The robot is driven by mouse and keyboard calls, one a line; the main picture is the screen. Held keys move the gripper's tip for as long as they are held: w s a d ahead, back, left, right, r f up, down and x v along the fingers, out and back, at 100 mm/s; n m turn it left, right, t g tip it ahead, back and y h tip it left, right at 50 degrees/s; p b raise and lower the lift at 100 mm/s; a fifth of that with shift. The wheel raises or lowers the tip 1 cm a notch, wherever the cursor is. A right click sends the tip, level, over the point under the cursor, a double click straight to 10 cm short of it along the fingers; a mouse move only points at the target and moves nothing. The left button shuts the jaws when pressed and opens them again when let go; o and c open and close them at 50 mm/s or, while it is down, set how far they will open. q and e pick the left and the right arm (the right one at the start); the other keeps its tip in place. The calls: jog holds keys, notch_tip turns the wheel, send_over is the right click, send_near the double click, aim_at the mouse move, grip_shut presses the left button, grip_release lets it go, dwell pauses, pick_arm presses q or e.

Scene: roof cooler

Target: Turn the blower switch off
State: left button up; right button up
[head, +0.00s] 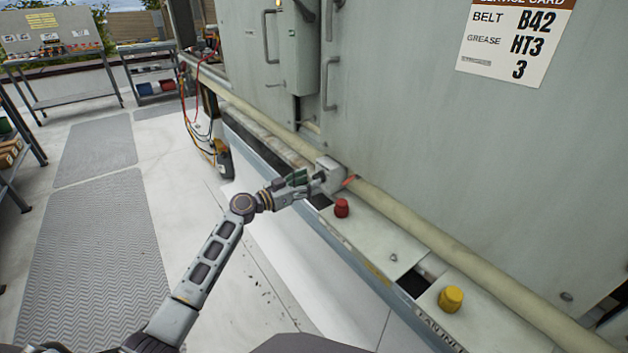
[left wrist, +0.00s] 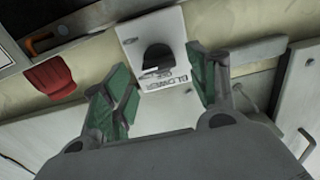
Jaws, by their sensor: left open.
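The blower switch box (head: 331,172) is a small grey box on the ledge at the foot of the large cabinet. In the left wrist view its pale face (left wrist: 160,45) carries a black knob (left wrist: 158,57) and the lettering BLOWER. My left gripper (head: 312,180) is right at the box in the head view. In the left wrist view its green-padded fingers (left wrist: 165,85) are apart, with the knob beyond and between them. I cannot tell whether either finger touches the box. The knob's setting is not clear to me. My right gripper is not in view.
A red knob (head: 341,208) stands just beside the box; it also shows in the left wrist view (left wrist: 50,78). A yellow knob (head: 451,298) is farther right. A pale pipe (head: 440,243) runs along the cabinet. A meter with leads (head: 222,158) hangs left. Floor on the left is open.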

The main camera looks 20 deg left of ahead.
pick_arm(q)
jog(key=shift+x, duration=1.3)
jog(key=c, duration=1)
